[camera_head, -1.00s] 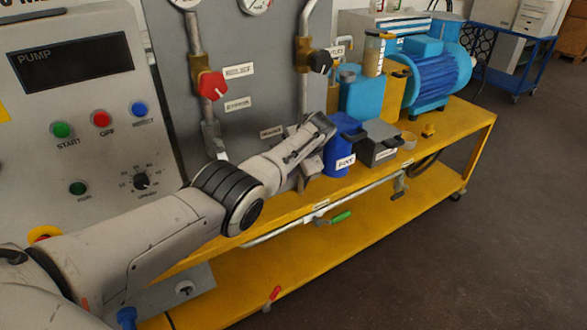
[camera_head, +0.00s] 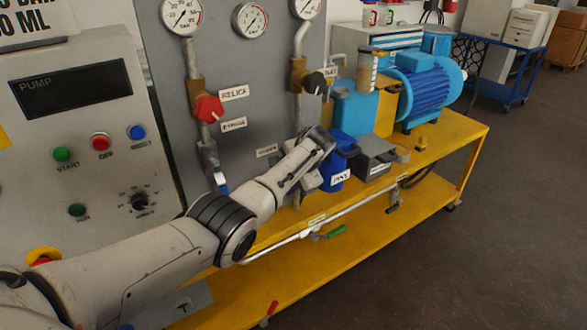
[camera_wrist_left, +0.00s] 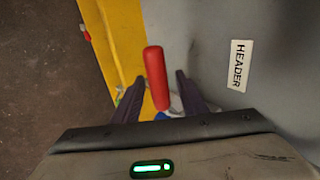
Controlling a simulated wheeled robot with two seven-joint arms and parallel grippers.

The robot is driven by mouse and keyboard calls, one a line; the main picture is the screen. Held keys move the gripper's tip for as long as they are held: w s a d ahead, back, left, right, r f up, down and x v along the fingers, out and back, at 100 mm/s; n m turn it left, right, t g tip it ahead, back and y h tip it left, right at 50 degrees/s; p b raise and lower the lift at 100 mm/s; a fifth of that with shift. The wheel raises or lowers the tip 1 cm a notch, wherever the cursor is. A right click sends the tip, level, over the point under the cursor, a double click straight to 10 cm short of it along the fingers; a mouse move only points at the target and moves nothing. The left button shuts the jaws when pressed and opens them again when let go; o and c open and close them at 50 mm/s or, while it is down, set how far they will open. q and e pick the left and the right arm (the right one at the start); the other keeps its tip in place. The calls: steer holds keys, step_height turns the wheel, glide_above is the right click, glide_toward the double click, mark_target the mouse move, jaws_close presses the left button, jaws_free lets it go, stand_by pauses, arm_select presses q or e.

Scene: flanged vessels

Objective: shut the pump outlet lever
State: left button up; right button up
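My left gripper (camera_head: 320,141) reaches across the front of the grey panel in the head view, beside a blue jug. In the left wrist view my left gripper (camera_wrist_left: 159,80) is open, with a red lever handle (camera_wrist_left: 156,78) standing between its fingers; contact cannot be told. A label reading HEADER (camera_wrist_left: 238,66) is on the grey panel right of the handle. The head view does not clearly show this red handle behind my arm. A green lever (camera_head: 336,231) sits on the low pipe. I cannot tell which label marks the pump outlet. My right gripper is not in view.
A red knob (camera_head: 208,108) and a black knob (camera_head: 315,83) sit on the panel's pipes. A blue motor (camera_head: 425,88) is farther back.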

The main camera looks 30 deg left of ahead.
arm_select(q)
steer(key=p+v, duration=0.1)
steer(key=v, duration=0.6)
steer(key=shift+s+r, duration=0.1)
